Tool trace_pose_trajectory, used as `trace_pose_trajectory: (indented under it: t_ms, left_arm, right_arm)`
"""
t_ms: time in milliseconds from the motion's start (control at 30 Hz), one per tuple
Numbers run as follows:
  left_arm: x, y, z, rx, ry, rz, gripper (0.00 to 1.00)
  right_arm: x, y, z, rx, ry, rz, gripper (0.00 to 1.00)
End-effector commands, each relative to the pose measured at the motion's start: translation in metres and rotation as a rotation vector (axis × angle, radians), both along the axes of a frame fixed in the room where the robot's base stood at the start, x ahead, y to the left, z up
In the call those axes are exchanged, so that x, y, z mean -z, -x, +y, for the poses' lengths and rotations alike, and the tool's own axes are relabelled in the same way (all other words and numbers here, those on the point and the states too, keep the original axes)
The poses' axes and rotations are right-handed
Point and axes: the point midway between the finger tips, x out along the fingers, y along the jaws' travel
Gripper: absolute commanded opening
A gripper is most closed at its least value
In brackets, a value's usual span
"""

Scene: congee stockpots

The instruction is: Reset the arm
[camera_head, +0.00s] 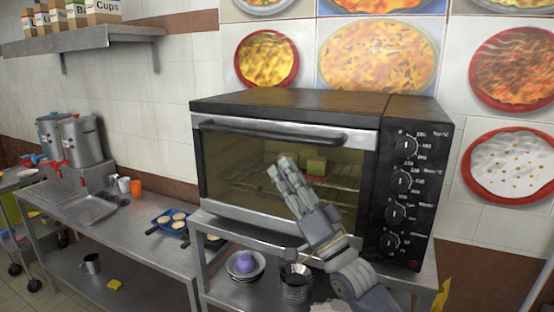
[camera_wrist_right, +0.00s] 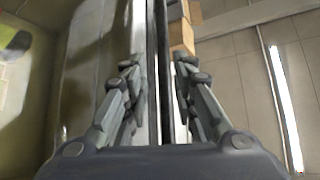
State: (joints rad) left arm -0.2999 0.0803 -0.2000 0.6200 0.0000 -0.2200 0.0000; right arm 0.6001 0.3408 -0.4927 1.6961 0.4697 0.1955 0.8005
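My right gripper (camera_head: 285,168) points up in front of the glass door of the black and steel oven (camera_head: 290,100). From the head view the fingers overlap and the gap is hidden. I cannot tell how far the fingers are from the glass. The oven door looks closed, with its handle along the top. My left gripper is not in view.
The oven stands on a steel table with stacked bowls (camera_head: 245,264) on the shelf below. A wall shelf (camera_head: 85,38) holds boxes.

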Motion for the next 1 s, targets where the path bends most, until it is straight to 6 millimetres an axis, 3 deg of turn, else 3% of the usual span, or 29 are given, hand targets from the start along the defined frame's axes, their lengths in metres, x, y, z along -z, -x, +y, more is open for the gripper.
trace_pose_trajectory:
  t_ms: [467, 567, 667, 767, 867, 1000]
  left_arm:
    - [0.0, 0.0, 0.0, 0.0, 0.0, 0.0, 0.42]
    - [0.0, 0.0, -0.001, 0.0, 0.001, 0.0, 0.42]
    - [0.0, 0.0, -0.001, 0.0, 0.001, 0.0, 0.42]
    - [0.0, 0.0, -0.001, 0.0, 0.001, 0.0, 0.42]
    - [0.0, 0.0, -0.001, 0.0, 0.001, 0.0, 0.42]
    - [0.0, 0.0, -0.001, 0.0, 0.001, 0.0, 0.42]
  right_arm:
    - [0.006, 0.006, -0.004, 0.001, 0.001, 0.002, 0.26]
    - [0.02, 0.006, -0.002, 0.014, 0.024, 0.034, 0.26]
    - [0.056, 0.008, 0.004, 0.052, 0.094, 0.116, 0.26]
    - [0.111, 0.017, 0.009, 0.107, 0.21, 0.241, 0.26]
    - [0.171, 0.034, 0.007, 0.161, 0.35, 0.379, 0.26]
    - [0.251, 0.071, -0.005, 0.22, 0.556, 0.576, 0.26]
